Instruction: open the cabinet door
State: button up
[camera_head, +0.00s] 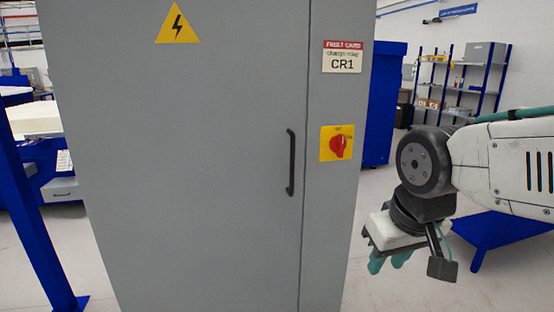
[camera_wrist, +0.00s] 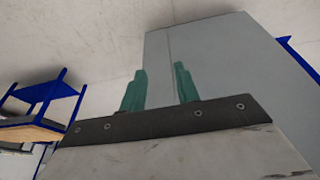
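The grey cabinet door (camera_head: 200,160) fills the middle of the head view and looks shut, its right edge meeting a narrow side panel. A black vertical bar handle (camera_head: 291,162) sits near that edge. A red rotary switch (camera_head: 338,146) on a yellow plate is on the panel to its right. My gripper (camera_head: 390,262) hangs to the right of the cabinet, lower than the handle and apart from it, with green fingers pointing down. In the wrist view the two green fingers (camera_wrist: 160,88) stand apart with nothing between them; the grey cabinet (camera_wrist: 225,75) shows behind them.
A yellow warning triangle (camera_head: 178,24) and a fault card (camera_head: 343,57) marked CR1 are on the cabinet front. A blue post (camera_head: 35,210) stands at left. A blue cabinet (camera_head: 384,105) and shelves (camera_head: 460,82) are behind at right. Floor shows around the cabinet.

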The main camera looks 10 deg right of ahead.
jog(key=w+t, duration=0.7)
jog(key=w, duration=1.5)
jog(key=n+t+y, duration=0.2)
jog(key=t+y, duration=0.2)
jog(key=t, duration=0.3)
send_near(293, 160)
jog(key=d+x, duration=0.1)
jog(key=x, duration=1)
jog(key=shift+s+a, duration=0.1)
jog(key=shift+a, duration=0.3)
grip_shut()
